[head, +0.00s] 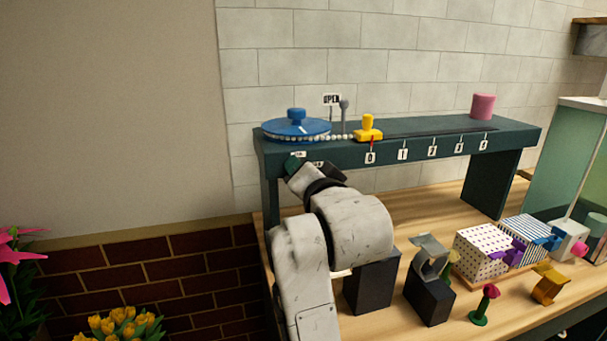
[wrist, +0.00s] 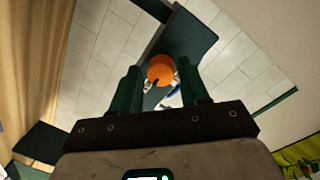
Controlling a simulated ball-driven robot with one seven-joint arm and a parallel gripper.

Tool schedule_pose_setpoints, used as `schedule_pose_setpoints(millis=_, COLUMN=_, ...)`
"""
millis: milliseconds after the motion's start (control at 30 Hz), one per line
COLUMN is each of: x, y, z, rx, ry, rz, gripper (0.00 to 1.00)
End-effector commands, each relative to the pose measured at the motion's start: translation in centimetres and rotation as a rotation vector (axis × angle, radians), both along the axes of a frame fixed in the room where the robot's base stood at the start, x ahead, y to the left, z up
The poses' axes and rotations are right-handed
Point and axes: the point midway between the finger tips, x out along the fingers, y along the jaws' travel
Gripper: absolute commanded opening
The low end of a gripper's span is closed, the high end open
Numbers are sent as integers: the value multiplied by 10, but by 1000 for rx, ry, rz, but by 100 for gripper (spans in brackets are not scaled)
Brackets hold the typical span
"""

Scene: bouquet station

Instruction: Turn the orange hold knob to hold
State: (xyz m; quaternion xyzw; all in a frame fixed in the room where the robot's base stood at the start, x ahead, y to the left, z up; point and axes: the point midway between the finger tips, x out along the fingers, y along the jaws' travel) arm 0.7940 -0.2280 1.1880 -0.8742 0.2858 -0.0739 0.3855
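The orange hold knob (wrist: 160,70) shows in the wrist view, round and bright, with a dark mark at its lower left. It sits between the two dark green fingers of my gripper (wrist: 161,76), which are spread apart. I see no clear contact, and cannot tell how deep the knob lies between the fingertips. In the head view my gripper (head: 294,164) is at the front left of the dark green raised shelf (head: 400,138), just under its top edge. The knob is hidden there behind my arm. Small white labels (head: 298,155) show beside the gripper; their text is unreadable.
On the shelf are a blue turntable (head: 296,128), a yellow slider (head: 368,130) by a numbered scale, and a pink cylinder (head: 483,106). Below are dark blocks (head: 430,300) and a dotted box (head: 480,251) on the wooden counter.

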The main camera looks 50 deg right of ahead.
Motion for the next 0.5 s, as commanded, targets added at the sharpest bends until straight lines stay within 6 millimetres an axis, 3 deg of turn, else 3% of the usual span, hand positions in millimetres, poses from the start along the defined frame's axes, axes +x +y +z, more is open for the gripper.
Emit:
schedule_pose_setpoints(millis=133, x=0, y=0, z=1, rx=-1, ry=-1, rz=0, gripper=58)
schedule_pose_setpoints(millis=500, x=-8, y=6, z=2, rx=-3, ry=-2, rz=1, gripper=58)
